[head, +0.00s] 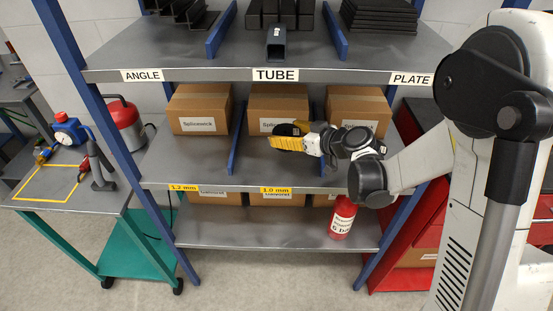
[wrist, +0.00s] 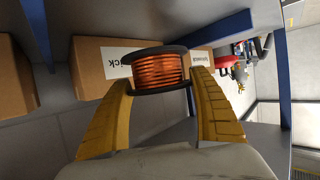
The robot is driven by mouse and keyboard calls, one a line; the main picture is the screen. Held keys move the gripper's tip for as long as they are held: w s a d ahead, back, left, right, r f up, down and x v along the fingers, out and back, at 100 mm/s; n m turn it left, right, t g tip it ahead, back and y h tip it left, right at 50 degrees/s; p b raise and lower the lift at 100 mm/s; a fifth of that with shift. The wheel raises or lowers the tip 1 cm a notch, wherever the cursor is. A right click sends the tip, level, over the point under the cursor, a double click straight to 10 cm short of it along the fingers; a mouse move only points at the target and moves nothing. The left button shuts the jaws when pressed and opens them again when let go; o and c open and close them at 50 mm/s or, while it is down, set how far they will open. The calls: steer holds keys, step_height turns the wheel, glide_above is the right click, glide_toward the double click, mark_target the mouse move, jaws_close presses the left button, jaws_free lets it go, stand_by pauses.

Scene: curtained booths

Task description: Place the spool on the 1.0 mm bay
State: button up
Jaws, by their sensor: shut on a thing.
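The spool (wrist: 158,72) is wound with copper-coloured wire between black flanges. In the wrist view my gripper (wrist: 160,86) is shut on it, with one yellow finger on each side. In the head view my gripper (head: 284,138) reaches in from the right, above the middle shelf, and the spool (head: 287,129) shows as a dark rim partly hidden by the fingers. The 1.0 mm bay (head: 262,170) lies below, between two blue dividers, with its yellow label (head: 276,190) on the shelf edge. The spool appears held above the bay; the exact gap is unclear.
Blue dividers (head: 236,138) bound the bay, and a carton (head: 265,103) stands at its back. The 1.2 mm bay (head: 190,165) is on the left. The upper shelf (head: 190,70) overhangs. A red bottle (head: 342,217) stands on the lower shelf.

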steer(key=s+a+f, duration=0.1)
steer(key=a+f+b, duration=0.1)
steer(key=a, duration=0.1)
steer(key=shift+s+f, duration=0.2)
steer(key=shift+s, duration=0.2)
step_height(320, 180, down, 4)
steer(key=shift+r+b, duration=0.1)
steer(key=shift+b, duration=1.15)
steer(key=shift+r, duration=0.1)
steer(key=o, duration=1.4)
